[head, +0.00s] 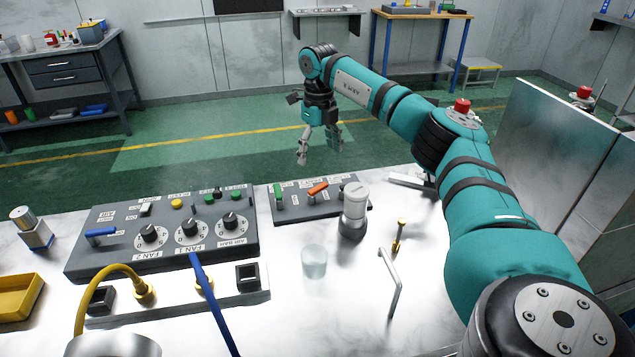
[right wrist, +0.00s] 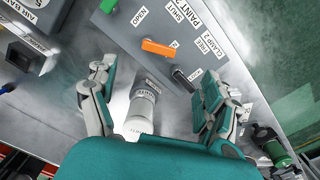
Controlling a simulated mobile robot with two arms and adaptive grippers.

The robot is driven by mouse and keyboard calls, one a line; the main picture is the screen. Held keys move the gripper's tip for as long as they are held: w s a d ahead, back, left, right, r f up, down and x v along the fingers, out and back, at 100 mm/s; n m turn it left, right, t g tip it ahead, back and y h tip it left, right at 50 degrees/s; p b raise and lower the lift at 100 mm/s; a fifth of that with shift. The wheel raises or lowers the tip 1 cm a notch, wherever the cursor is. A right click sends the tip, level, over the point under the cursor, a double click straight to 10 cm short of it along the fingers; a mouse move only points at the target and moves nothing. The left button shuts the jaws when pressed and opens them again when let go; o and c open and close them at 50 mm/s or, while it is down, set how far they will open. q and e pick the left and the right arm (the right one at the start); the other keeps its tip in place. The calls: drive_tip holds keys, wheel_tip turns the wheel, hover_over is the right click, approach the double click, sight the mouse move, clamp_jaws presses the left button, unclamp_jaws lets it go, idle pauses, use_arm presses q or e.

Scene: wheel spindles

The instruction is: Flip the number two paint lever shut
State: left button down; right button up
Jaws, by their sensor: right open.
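The small grey lever panel (head: 330,208) lies on the bench, with a green lever (head: 280,198), an orange lever (head: 317,189) and a dark lever at its right end. In the right wrist view the orange lever (right wrist: 158,48) sits by the labels "SHUT", "OPEN" and "PAINT"; the dark lever (right wrist: 183,80) is by "FREE" and "CLAMP 2". The paint lever's number is partly hidden, but the orange lever appears to be it. My right gripper (head: 318,150) is open and empty, pointing down beyond the panel in the head view. It touches no lever. My left gripper is out of view.
A white-capped cylinder (head: 354,203) stands right in front of the panel; it shows between my fingers in the wrist view (right wrist: 142,108). A clear cup (head: 314,262), a brass fitting (head: 399,236) and a bent metal handle (head: 392,285) stand nearby. A larger fan panel (head: 165,260) is left.

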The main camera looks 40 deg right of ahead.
sight(318, 187)
wheel_tip(318, 187, down, 10)
drive_tip(key=shift+a+f+p, duration=0.1)
drive_tip(key=shift+p, duration=0.25)
drive_tip(key=c, duration=1.2)
